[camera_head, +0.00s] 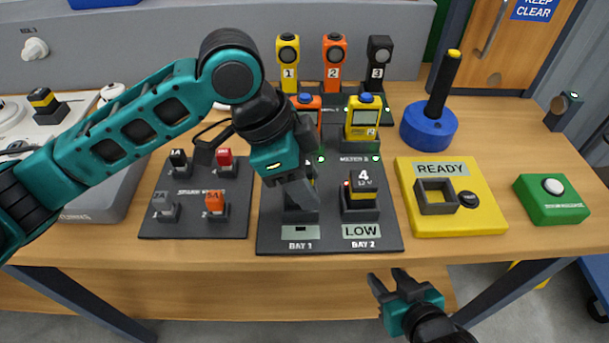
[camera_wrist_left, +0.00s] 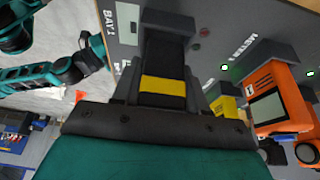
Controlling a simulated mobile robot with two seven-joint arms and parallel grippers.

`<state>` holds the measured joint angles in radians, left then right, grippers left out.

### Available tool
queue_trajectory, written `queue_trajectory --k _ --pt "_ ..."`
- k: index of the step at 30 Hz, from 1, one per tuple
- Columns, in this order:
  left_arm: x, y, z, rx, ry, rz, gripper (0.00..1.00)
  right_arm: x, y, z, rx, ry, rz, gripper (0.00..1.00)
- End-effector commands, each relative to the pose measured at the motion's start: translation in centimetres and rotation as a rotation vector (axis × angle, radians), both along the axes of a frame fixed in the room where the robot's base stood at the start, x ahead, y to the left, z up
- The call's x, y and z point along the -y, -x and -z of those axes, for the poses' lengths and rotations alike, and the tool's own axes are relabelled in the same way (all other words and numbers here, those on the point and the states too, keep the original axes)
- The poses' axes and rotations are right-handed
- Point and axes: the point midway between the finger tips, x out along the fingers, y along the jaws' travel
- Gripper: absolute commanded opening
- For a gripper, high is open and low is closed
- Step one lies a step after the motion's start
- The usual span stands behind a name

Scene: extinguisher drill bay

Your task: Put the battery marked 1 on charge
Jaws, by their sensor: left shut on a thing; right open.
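My left gripper (camera_head: 300,195) is over the BAY 1 side of the dark bay board (camera_head: 380,232) and is shut on a black battery with a yellow band. In the left wrist view the battery (camera_wrist_left: 163,88) sits between the jaws, by the BAY 1 lettering; its number is hidden. I cannot tell whether it is seated in the bay. A battery marked 4 (camera_head: 363,184) stands in BAY 2, above a LOW display (camera_head: 361,231). My right gripper (camera_head: 388,282) is open and empty in front of the table edge.
A yellow READY block (camera_head: 480,215) with an empty square socket stands right of the board, beside a green button box (camera_head: 552,200). A rack (camera_head: 192,227) with several small blocks lies left. Behind are a blue-based black post (camera_head: 430,125) and an orange meter (camera_wrist_left: 265,105).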

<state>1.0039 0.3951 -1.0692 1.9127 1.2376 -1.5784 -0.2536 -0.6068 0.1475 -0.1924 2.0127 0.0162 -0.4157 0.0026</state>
Motion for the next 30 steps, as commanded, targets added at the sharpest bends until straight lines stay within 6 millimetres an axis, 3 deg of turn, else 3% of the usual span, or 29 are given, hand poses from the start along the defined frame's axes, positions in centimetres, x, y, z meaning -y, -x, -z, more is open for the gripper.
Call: queue_trajectory --k 30 --pt "0.0 0.0 1.2 -0.002 -0.002 0.000 0.00 0.0 0.0 0.1 0.000 0.001 0.001 0.43"
